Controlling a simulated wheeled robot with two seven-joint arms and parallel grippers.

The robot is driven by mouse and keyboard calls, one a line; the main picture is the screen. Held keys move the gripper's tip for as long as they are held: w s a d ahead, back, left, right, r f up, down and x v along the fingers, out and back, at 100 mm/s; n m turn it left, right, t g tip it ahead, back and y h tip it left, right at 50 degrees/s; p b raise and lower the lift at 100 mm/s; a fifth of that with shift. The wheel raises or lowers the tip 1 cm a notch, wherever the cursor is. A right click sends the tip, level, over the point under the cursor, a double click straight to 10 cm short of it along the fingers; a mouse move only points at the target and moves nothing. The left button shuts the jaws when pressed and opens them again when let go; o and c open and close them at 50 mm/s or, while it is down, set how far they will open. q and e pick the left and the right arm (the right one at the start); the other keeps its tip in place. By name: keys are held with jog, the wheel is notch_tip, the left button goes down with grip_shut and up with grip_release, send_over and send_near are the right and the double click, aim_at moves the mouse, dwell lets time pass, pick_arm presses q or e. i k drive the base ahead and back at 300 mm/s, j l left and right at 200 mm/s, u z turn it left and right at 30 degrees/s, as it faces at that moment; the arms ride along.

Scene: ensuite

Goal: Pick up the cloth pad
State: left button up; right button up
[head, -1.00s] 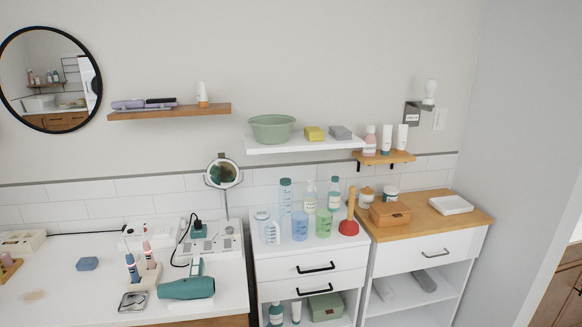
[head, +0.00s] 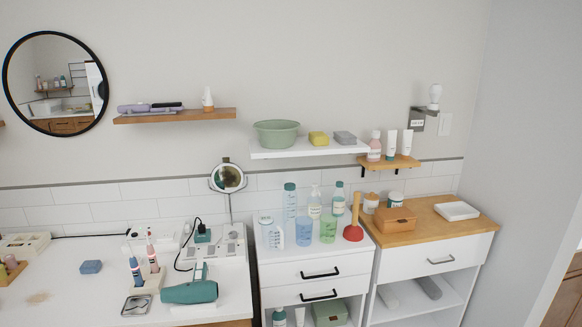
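A small blue block-shaped pad (head: 91,267) lies flat on the white counter (head: 75,290) at the left; it looks like the cloth pad. A grey block (head: 345,138) of similar size sits on the white wall shelf beside a yellow sponge-like block (head: 319,138); I cannot tell its material. Neither of my grippers is in view, and nothing touches the blue pad.
A brownish stain (head: 37,298) marks the counter near the pad. The counter around the pad is clear. Bottles and a plunger (head: 353,232) crowd the middle cabinet.

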aim_at(91, 267)
jog(key=l+u, duration=0.1)
jog(key=u, duration=1.75)
jog(key=i+l, duration=0.05)
